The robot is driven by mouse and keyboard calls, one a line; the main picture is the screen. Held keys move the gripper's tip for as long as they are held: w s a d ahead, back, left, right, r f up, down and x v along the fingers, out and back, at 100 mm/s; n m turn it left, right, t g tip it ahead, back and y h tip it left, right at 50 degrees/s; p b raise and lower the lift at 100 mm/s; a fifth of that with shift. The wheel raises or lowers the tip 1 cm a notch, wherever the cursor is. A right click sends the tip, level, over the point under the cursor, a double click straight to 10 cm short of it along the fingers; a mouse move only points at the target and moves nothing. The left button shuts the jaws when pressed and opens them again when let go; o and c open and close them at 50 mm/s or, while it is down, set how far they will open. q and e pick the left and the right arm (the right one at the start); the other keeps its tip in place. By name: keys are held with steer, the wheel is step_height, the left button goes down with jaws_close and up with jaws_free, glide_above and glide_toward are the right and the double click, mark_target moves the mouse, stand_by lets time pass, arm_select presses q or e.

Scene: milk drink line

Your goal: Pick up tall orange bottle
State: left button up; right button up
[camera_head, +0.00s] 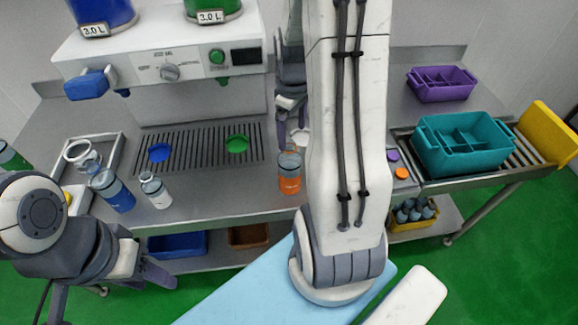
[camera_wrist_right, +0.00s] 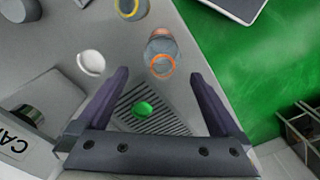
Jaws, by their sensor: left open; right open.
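My right gripper (camera_head: 292,130) is open and empty, behind and above the bottle. In the right wrist view the bottle (camera_wrist_right: 160,46) shows from above with an orange ring, beyond the tips of the open fingers (camera_wrist_right: 160,78) and apart from them. My right arm covers the counter just right of the bottle in the head view. My left gripper (camera_head: 112,287) is open and empty at the lower left, in front of the counter.
A dispensing machine (camera_head: 170,60) stands behind a drip grate with blue and green discs. A teal crate (camera_head: 462,147) and a purple crate (camera_head: 441,86) are at the right.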

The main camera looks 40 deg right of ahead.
mark_target(291, 144)
step_height(291, 144, down, 3)
steer(key=shift+f, duration=0.1)
steer(key=shift+a+f+p, duration=0.2)
steer(key=shift+f+p, duration=0.35)
steer(key=shift+p, duration=0.1)
step_height(291, 144, down, 3)
steer(key=shift+w+a+f+p, duration=0.1)
steer(key=shift+f+p, duration=0.05)
steer(key=shift+p, duration=0.4)
steer(key=shift+f, duration=0.4)
steer(key=c, duration=1.5)
steer(key=shift+r, duration=0.1)
